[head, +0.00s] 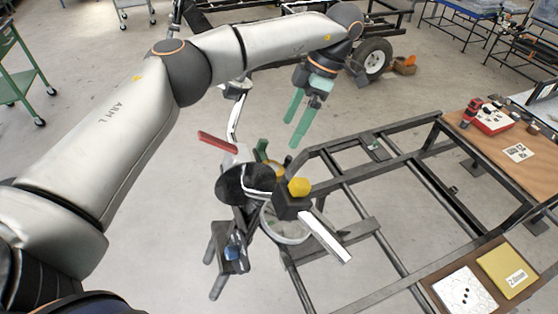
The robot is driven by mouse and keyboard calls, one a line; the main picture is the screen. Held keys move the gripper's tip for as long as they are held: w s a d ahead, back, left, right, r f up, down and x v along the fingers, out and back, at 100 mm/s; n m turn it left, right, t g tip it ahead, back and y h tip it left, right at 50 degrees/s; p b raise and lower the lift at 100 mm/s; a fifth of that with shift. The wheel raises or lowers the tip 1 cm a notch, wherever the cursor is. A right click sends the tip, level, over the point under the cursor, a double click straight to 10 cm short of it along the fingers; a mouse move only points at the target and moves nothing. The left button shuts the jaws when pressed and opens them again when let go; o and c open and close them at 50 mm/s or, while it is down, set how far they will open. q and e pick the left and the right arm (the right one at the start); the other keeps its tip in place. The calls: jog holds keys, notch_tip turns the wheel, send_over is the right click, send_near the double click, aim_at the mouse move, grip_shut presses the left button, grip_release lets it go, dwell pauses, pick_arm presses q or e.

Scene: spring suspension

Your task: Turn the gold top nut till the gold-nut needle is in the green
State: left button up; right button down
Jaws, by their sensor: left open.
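The gold top nut (298,187) is a small yellow block on top of a dark housing (291,206) in the middle of the head view. A pale round disc (284,224) sits below the housing, partly hidden by it. I cannot make out the gold-nut needle or a green zone. My left gripper (293,131) has green fingers spread apart, pointing down, with nothing between them. It is up and behind the nut in the picture, clear of it. My right gripper does not show.
A white bar (326,238) sticks out right of the nut, and a red bar (217,142) lies left. A dark metal frame (345,150) spreads right. A wooden bench (500,150) with a red tool (470,112) stands far right.

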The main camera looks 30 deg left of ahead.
aim_at(272, 167)
pick_arm(q)
jog(key=x, duration=1.1)
jog(key=shift+s+a+f, duration=0.1)
jog(key=shift+a+f, duration=0.05)
jog(key=shift+c, duration=0.4)
jog(key=c, duration=1.3)
